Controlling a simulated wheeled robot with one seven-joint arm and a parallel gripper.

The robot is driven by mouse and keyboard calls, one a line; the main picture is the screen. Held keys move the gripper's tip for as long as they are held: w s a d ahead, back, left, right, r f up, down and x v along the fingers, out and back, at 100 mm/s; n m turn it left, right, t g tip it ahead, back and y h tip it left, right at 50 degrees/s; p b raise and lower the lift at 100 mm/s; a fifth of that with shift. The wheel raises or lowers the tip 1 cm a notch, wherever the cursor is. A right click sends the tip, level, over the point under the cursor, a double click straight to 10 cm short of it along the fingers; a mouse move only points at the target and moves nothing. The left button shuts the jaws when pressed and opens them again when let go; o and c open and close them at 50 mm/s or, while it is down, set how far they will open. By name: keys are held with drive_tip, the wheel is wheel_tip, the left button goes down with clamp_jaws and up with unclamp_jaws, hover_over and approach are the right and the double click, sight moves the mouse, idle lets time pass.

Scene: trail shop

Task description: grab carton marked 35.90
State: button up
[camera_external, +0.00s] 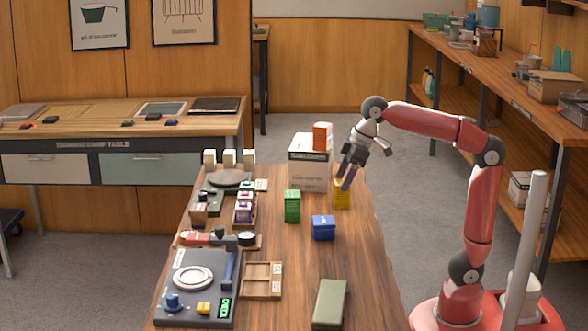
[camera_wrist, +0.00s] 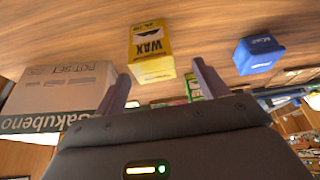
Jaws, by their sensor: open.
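No marking of 35.90 is legible on any carton in either view. A yellow carton (camera_external: 341,194) stands on the table under my gripper (camera_external: 347,181); in the wrist view the yellow carton (camera_wrist: 150,50) reads WAX. My gripper (camera_wrist: 160,72) is open and empty, its two fingers on either side of the yellow carton in that view; I cannot tell whether they touch it. A green carton (camera_external: 292,206) and a blue carton (camera_external: 323,228) stand nearby. The blue carton (camera_wrist: 259,54) is right of the fingers in the wrist view. An orange carton (camera_external: 322,136) sits on a large box.
The large cardboard box (camera_external: 308,165) stands just behind and left of my gripper. A compartmented wooden tray (camera_external: 262,280), a grey scale-like unit (camera_external: 208,268) and an olive case (camera_external: 330,303) occupy the front of the table. The table's right edge strip is clear.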

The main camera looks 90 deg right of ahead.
sight(341, 194)
drive_tip(key=x, duration=0.4)
drive_tip(key=shift+s+d+f, duration=0.1)
drive_tip(key=shift+s+d, duration=0.25)
drive_tip(key=shift+w+f, duration=0.25)
drive_tip(key=shift+f, duration=0.25)
drive_tip(key=c, duration=1.1)
